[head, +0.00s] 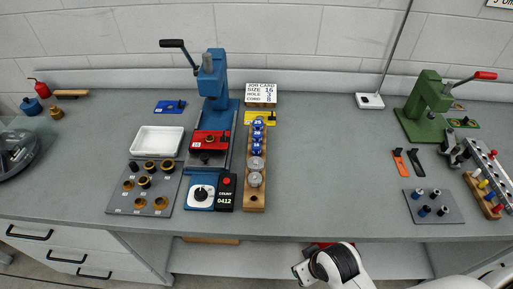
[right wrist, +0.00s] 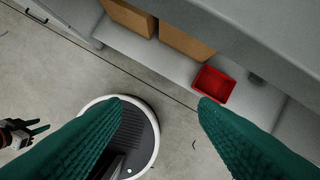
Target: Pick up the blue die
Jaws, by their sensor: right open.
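A flat blue plate with a dark knob, apparently the blue die (head: 170,107), lies on the bench behind the white tray. Several small blue numbered cylinders (head: 257,134) stand in a wooden rack right of the blue press. My right gripper (right wrist: 160,102) is open and empty, its two green fingers wide apart over the floor in front of the bench. In the head view my right arm is at the bottom, below the bench edge and far from the blue plate. Part of what looks like my left gripper (right wrist: 30,132) shows at the left of the right wrist view, too small to judge.
The blue press (head: 216,85) holds a red plate (head: 210,140). A white tray (head: 157,141), a grey ring board (head: 145,188) and a counter (head: 226,192) stand near it. A green press (head: 428,108) is at right. The bench middle is clear. A red bin (right wrist: 213,84) sits on the lower shelf.

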